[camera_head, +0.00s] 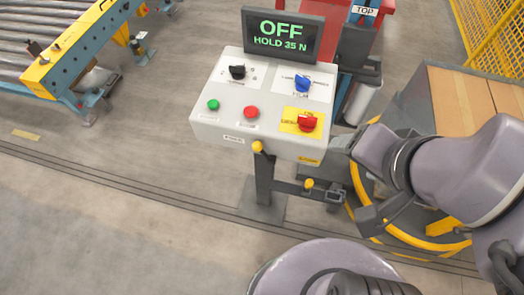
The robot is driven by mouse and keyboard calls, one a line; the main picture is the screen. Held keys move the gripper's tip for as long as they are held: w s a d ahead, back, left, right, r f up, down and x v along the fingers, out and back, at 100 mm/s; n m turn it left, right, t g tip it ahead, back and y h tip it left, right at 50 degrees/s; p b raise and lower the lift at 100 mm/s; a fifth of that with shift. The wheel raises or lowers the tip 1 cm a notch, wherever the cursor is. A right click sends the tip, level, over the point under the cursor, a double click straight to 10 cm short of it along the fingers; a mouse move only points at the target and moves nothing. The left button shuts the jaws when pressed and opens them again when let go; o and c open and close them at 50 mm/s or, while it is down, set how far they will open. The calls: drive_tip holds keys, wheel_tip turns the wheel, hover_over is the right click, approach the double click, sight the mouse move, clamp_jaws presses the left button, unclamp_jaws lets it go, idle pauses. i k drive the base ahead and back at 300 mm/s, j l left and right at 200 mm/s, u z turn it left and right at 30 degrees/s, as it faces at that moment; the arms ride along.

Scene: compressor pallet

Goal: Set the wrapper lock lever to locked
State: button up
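I cannot tell for sure which control is the wrapper lock lever, as the small labels are unreadable. A lever with a yellow knob (257,147) stands at the front edge of the pale control box (225,132). A second yellow knob (309,183) sits on a dark horizontal bar (290,188) lower on the post. A red rotary handle (307,122) is on a yellow plate at the box's right.
A display (283,37) above the box reads OFF, HOLD 35 N. The box also has a black knob (237,71), blue knob (302,82), green button (213,104) and red button (250,112). A yellow ring frame (440,243) is at right.

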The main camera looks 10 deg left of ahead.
sight(257, 146)
drive_tip(key=k+j+z, duration=0.1)
drive_tip(key=k+j, duration=0.15)
drive_tip(key=j, duration=0.2)
drive_tip(key=k+j+z, duration=0.1)
drive_tip(key=k+j, duration=0.15)
drive_tip(key=j, duration=0.15)
drive_tip(key=k+j+z, duration=0.1)
drive_tip(key=k+j, duration=0.15)
drive_tip(key=j, duration=0.15)
drive_tip(key=k+z, duration=0.15)
drive_tip(key=z, duration=0.15)
